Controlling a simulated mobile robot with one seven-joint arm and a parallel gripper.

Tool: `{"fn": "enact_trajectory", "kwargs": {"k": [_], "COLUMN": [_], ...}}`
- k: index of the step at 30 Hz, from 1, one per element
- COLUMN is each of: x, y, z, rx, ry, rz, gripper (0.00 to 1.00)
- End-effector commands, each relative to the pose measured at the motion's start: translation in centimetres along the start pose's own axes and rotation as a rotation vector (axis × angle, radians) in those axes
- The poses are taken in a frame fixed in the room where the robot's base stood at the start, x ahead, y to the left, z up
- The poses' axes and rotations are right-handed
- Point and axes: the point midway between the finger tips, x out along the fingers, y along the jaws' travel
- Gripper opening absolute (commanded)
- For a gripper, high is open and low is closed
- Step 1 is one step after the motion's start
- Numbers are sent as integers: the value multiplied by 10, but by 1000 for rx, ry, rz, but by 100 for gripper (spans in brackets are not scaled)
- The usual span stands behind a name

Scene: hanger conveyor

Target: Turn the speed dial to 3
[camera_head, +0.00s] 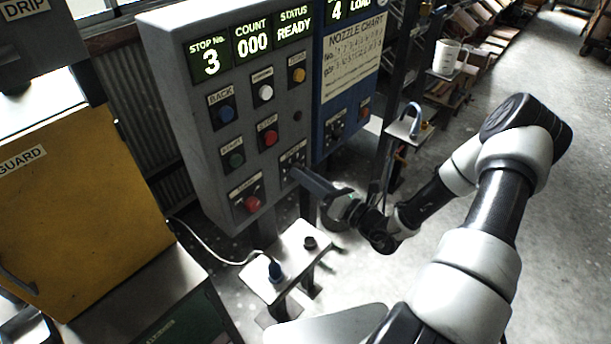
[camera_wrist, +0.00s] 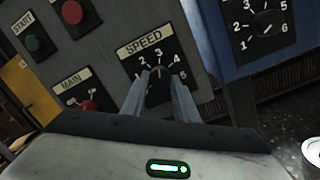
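The speed dial (camera_wrist: 158,86) is a dark knob under a "SPEED" label, with numbers 1 to 5 around it, seen in the wrist view. Its pointer appears to face up toward the 3, but the fingers and shadow partly hide it. My gripper (camera_wrist: 160,88) has one finger on each side of the knob, with a gap between them; contact with the knob is unclear. In the head view, my gripper (camera_head: 297,171) reaches the lower right of the grey control panel (camera_head: 185,95), and its fingers largely cover the dial.
A red main switch (camera_wrist: 88,105) and green start button (camera_wrist: 36,43) are left of the dial. A blue panel (camera_head: 328,80) with another numbered dial (camera_wrist: 266,24) adjoins on the right. A small stand (camera_head: 288,262) is below, and a white mug (camera_head: 446,56) sits farther back.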

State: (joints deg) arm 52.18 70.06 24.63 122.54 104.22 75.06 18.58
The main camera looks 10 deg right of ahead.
Motion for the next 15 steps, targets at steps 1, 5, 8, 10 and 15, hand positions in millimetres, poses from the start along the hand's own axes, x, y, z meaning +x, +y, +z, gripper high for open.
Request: {"fn": "enact_trajectory", "kwargs": {"k": [1, 5, 8, 10, 15], "x": [-1, 0, 0, 0, -7], "y": [0, 0, 0, 0, -1], "z": [-1, -1, 0, 0, 0], "rx": [1, 0, 0, 0, -1], "ry": [2, 1, 1, 1, 1], "rz": [-1, -1, -1, -1, -3], "gripper": [34, 46, 46, 46, 46]}}
